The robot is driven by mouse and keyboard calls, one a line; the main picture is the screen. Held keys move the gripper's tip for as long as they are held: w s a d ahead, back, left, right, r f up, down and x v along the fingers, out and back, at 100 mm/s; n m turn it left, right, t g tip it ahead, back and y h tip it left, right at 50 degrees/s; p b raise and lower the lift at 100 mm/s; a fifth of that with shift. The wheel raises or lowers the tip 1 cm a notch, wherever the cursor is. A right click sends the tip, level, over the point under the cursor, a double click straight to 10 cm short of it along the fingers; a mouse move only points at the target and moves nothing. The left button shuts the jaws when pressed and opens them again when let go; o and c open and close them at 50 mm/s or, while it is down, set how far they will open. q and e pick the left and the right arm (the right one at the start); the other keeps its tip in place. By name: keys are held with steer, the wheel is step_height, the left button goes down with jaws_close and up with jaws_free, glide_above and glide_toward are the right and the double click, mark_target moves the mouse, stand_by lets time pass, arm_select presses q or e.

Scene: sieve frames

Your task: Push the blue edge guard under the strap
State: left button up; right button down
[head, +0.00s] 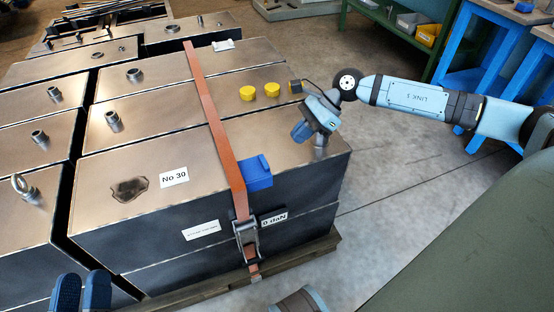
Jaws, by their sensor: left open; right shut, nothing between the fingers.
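The blue edge guard (256,173) sits on the near top edge of the front steel block, just right of the orange strap (212,110). Its left side meets the strap's right edge; I cannot tell whether any of it is under the strap. The strap runs over the blocks and down the front face to a ratchet buckle (247,238). My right gripper (301,132) is shut and empty, above the block's right part, behind and right of the guard and apart from it. My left gripper (82,290) is open and empty at the bottom left, its fingertips in view.
Yellow knobs (248,93) stand on the block behind. Metal studs (113,121) and a lifting eye (24,186) rise from blocks at left. A wooden pallet (210,293) lies beneath. Blue stands (487,60) are at back right. The top right of the guard is clear.

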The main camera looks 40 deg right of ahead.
mark_target(277, 165)
steer(key=b+x, duration=0.1)
steer(key=x, duration=0.7)
steer(key=shift+a+f+b, duration=0.1)
steer(key=shift+f+b, duration=0.1)
steer(key=shift+b, duration=0.1)
arm_select(q)
steer(key=f, duration=0.1)
steer(key=f+g, duration=0.1)
steer(key=f, duration=0.1)
steer(key=shift+w+d+f+g, duration=0.1)
steer(key=shift+w+g, duration=0.15)
steer(key=shift+g, duration=0.05)
arm_select(e)
steer(key=shift+a+f, duration=0.1)
steer(key=shift+a, duration=0.05)
